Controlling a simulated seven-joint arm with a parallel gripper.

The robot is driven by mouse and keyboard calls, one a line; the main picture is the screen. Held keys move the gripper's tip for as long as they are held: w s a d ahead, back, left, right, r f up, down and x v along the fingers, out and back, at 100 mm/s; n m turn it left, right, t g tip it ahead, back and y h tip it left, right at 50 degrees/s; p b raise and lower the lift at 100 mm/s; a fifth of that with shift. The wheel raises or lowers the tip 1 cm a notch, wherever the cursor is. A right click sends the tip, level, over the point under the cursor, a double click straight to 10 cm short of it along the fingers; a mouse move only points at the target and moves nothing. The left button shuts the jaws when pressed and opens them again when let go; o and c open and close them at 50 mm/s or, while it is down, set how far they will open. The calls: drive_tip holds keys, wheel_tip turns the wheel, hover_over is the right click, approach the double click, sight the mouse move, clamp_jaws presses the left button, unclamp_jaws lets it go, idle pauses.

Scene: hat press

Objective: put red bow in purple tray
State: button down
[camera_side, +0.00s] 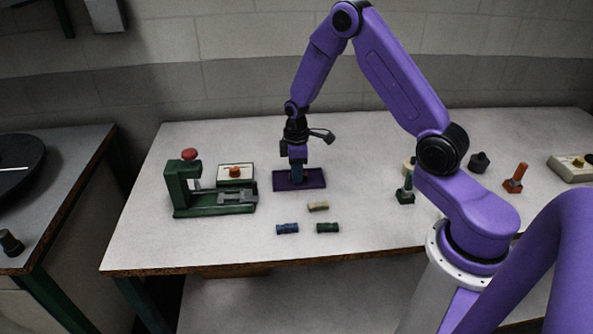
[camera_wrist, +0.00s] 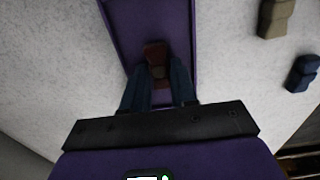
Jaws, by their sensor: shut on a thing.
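The purple tray (camera_side: 315,179) lies on the table near its middle, and it also shows in the wrist view (camera_wrist: 125,30). My gripper (camera_side: 297,181) points down over the tray, with its fingertips low and close to the tray floor. In the wrist view my gripper (camera_wrist: 158,82) is shut on the red bow (camera_wrist: 154,52), which shows dark red between the two fingers, over the tray. The red bow is hidden in the side view. I cannot tell whether it touches the tray floor.
A cream bow (camera_side: 318,206), a blue bow (camera_side: 287,229) and a green bow (camera_side: 327,228) lie in front of the tray. A green press (camera_side: 205,198) stands to the left, beside a box with an orange button (camera_side: 235,173). A green-based tool (camera_side: 405,191) stands at right.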

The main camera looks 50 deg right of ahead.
drive_tip(key=shift+f, duration=0.1)
drive_tip(key=c, duration=0.9)
unclamp_jaws()
wheel_tip(320, 180, up, 12)
drive_tip(key=s+a+r, duration=0.3)
drive_tip(key=s+a, duration=0.2)
drive_tip(key=a, duration=0.2)
drive_tip(key=s+a+r+n, duration=0.1)
drive_tip(key=s+a, duration=0.1)
drive_tip(key=s, duration=0.6)
drive_tip(key=s+a+r+n, duration=0.1)
drive_tip(key=s+a+r, duration=0.1)
drive_tip(key=s, duration=0.7)
drive_tip(key=s+a+r+n, duration=0.1)
drive_tip(key=s, duration=0.8)
drive_tip(key=shift+s+a+r+n, duration=0.2)
drive_tip(key=shift+a+r+n, duration=0.1)
drive_tip(key=shift+a, duration=0.1)
